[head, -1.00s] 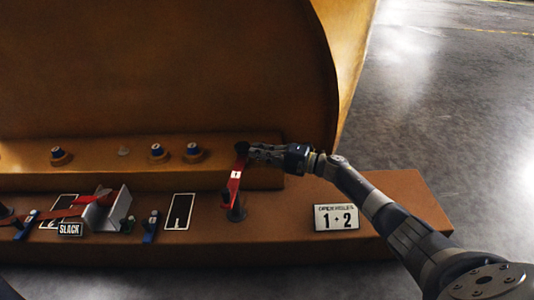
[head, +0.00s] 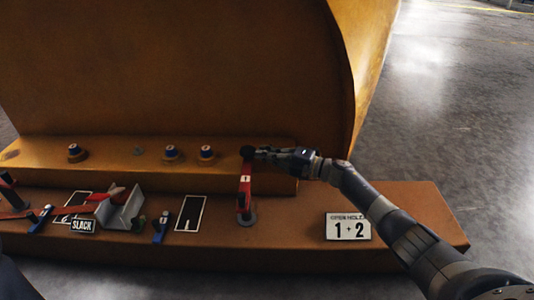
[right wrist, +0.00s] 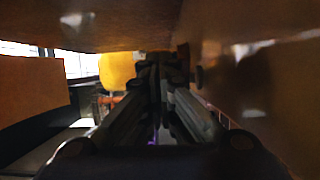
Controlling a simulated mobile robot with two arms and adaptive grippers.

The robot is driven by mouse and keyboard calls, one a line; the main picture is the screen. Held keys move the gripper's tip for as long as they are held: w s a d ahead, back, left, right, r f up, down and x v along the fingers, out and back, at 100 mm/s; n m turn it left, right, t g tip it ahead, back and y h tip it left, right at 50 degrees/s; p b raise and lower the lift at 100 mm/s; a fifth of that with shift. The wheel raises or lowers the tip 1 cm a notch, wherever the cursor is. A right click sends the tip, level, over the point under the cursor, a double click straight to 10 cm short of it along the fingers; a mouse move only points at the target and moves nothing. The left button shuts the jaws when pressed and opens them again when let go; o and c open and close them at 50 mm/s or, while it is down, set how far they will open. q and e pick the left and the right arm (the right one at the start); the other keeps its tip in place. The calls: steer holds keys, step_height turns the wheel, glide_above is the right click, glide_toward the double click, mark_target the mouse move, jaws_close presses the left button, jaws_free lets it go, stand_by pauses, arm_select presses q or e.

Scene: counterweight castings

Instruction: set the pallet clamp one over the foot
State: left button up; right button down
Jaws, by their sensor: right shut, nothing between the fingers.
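The red clamp bar marked 1 (head: 245,180) stands near the right end of the casting. It runs from a round dark base on the lower brown slab (head: 290,235) up to a black end at the raised step along the casting's bottom (head: 100,165), which looks like the foot. My right gripper (head: 262,152) is shut, its tips beside the black end; whether they touch it I cannot tell. In the right wrist view its fingers (right wrist: 158,105) are together with nothing between them; the clamp is not clear there. My left gripper is not in view.
To the left are a metal bracket (head: 122,210), a SLACK tag (head: 83,226), a blue lever (head: 160,230) and another red bar (head: 25,214). Open floor lies beyond the slab.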

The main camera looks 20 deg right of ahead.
steer(key=shift+a+r, duration=0.1)
steer(key=shift+a, duration=0.25)
steer(key=shift+s+d, duration=0.2)
steer(key=v, duration=0.7)
steer(key=shift+d, duration=0.25)
